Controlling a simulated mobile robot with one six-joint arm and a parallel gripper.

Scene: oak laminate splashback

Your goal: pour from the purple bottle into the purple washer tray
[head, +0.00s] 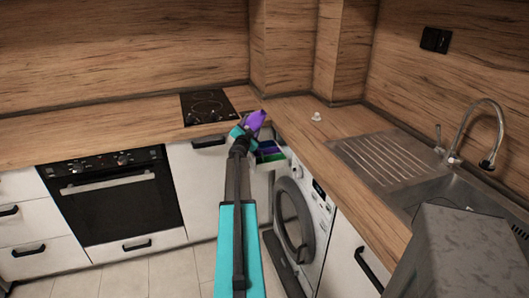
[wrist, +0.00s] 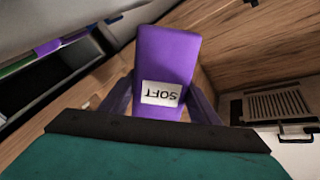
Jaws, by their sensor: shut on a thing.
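My gripper (head: 243,131) is shut on the purple bottle (head: 254,120), above the corner between the two counters. The bottle leans up and to the right in the head view. In the wrist view the purple bottle (wrist: 165,60) stands between the two fingers (wrist: 160,105), its white SOFT label upside down. The open washer drawer (head: 268,152) lies below and right of the bottle, with blue-purple and green parts. In the wrist view a purple strip (wrist: 75,37) and a green strip (wrist: 15,68) show at the left, apart from the bottle. No liquid is visible.
The washing machine (head: 303,215) has its round door ajar. A small white object (head: 316,117) sits on the right counter. The sink (head: 455,195) with a curved tap (head: 497,125) is further right. The hob (head: 207,106) and oven (head: 110,195) are at the left.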

